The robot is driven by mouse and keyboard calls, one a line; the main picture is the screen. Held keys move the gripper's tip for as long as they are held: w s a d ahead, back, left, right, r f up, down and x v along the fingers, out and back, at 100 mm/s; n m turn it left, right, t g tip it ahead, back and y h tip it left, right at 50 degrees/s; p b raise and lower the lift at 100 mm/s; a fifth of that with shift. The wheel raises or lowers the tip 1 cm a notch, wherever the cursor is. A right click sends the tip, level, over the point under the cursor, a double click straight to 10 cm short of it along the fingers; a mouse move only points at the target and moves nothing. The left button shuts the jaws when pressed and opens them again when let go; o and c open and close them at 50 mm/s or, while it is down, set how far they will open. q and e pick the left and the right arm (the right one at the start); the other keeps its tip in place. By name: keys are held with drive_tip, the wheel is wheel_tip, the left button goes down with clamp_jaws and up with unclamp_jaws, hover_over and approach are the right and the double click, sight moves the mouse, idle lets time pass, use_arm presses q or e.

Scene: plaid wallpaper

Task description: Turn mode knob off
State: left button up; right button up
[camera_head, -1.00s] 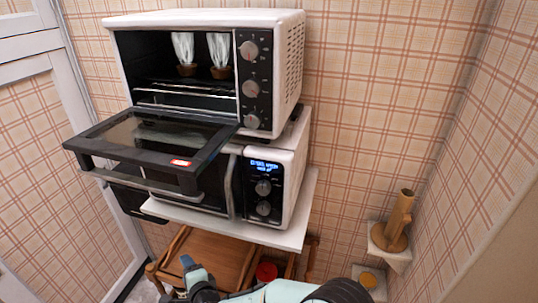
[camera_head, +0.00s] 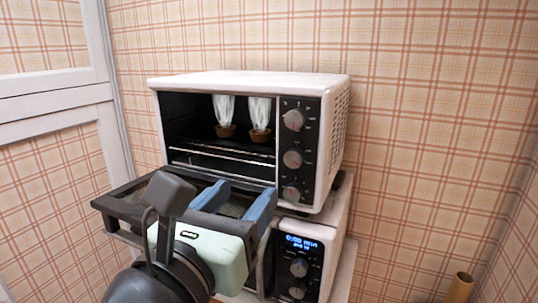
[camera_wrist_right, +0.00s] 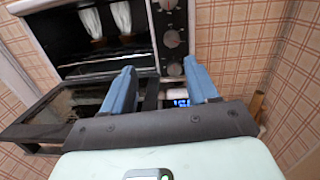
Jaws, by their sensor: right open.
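The white toaster oven (camera_head: 250,80) stands with its door (camera_head: 120,211) folded down open. Its black right-hand panel has a top knob (camera_head: 293,119), a middle knob (camera_head: 292,158) and a bottom knob (camera_head: 291,193); I cannot read which is the mode knob. My right gripper (camera_head: 236,199) is open and empty in front of the oven, over the open door, left of the bottom knob. In the right wrist view, the middle knob (camera_wrist_right: 172,38) and bottom knob (camera_wrist_right: 175,70) show between or beyond its blue fingers, apart from them. My left gripper is not in view.
A white microwave with a lit display (camera_head: 302,243) is below. A wooden holder (camera_head: 459,287) is at lower right. The space right of the oven is clear.

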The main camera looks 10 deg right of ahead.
sight(292, 160)
drive_tip(key=shift+g, duration=0.5)
drive_tip(key=p+x, duration=0.1)
drive_tip(key=x, duration=0.3)
drive_tip(key=d+p+x, duration=0.1)
drive_tip(key=x, duration=0.4)
drive_tip(key=s+x, duration=0.1)
drive_tip(key=x, duration=0.3)
drive_tip(key=shift+w+d+p, duration=0.2)
drive_tip(key=shift+d+p, duration=0.15)
drive_tip(key=shift+p, duration=0.05)
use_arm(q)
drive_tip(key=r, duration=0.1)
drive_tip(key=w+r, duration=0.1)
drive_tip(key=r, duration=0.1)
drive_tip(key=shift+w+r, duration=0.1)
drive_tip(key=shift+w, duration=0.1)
use_arm(e)
drive_tip(key=c, duration=1)
